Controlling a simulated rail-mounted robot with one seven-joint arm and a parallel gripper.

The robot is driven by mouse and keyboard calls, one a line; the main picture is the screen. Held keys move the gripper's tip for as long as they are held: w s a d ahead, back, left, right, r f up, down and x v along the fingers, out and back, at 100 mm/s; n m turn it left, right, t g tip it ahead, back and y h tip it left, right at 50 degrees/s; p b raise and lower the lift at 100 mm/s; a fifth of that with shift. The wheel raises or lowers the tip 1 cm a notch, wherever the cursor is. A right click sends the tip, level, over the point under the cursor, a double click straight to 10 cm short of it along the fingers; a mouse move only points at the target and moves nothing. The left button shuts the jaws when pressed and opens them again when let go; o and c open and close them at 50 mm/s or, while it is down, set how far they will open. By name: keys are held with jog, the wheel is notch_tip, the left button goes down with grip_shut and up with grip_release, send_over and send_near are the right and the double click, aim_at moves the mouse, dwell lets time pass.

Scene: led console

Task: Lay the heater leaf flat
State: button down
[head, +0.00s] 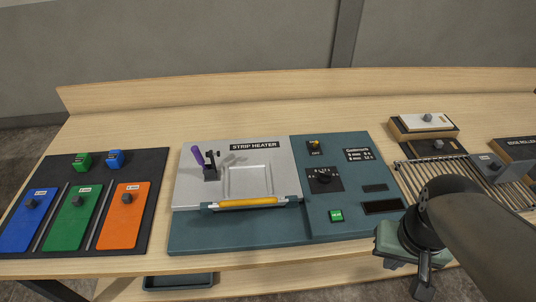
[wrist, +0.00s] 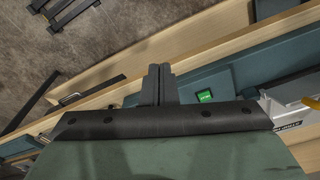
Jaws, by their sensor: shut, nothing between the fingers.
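The strip heater (head: 290,225) is a teal console with a light grey top plate on its left half. Along that plate's front edge runs a narrow teal bar with a yellow-orange grip (head: 247,203), seemingly the heater leaf; its exact tilt is hard to tell from this angle. My gripper (head: 422,288) is at the lower right, beyond the console's right front corner and near the bench's front edge, well apart from the grip. In the wrist view its two dark fingers (wrist: 158,84) are together and empty. A lit green switch (head: 336,215) also shows in the wrist view (wrist: 204,96).
A purple-handled lever (head: 198,155) stands upright on the grey plate. Blue, green and orange panels (head: 122,215) lie on a dark mat at left. A roller rack (head: 440,180) and wood-based blocks (head: 425,124) are at right. A low wooden ledge (head: 250,88) runs along the back.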

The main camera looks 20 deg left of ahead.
jog(key=w+a+r+n+b, duration=0.2)
jog(key=w+a+r+b, duration=0.15)
jog(key=w+a, duration=0.3)
notch_tip(320, 180, up, 11)
jog(key=n+t+y+b, duration=0.1)
jog(key=n+t+b, duration=0.1)
jog(key=b, duration=0.2)
send_over(247, 200)
jog(key=s, duration=0.1)
jog(key=x, duration=0.7)
jog(key=s+x, duration=0.1)
jog(key=x, duration=0.3)
jog(key=shift+d+f+p, duration=0.3)
jog(key=shift+d+p, duration=0.05)
jog(key=shift+p, duration=0.05)
jog(key=shift+s+d+f, duration=0.1)
jog(key=shift+s+f, duration=0.25)
jog(key=shift+f, duration=0.35)
jog(key=shift+f+t, duration=0.1)
jog(key=shift+t, duration=0.2)
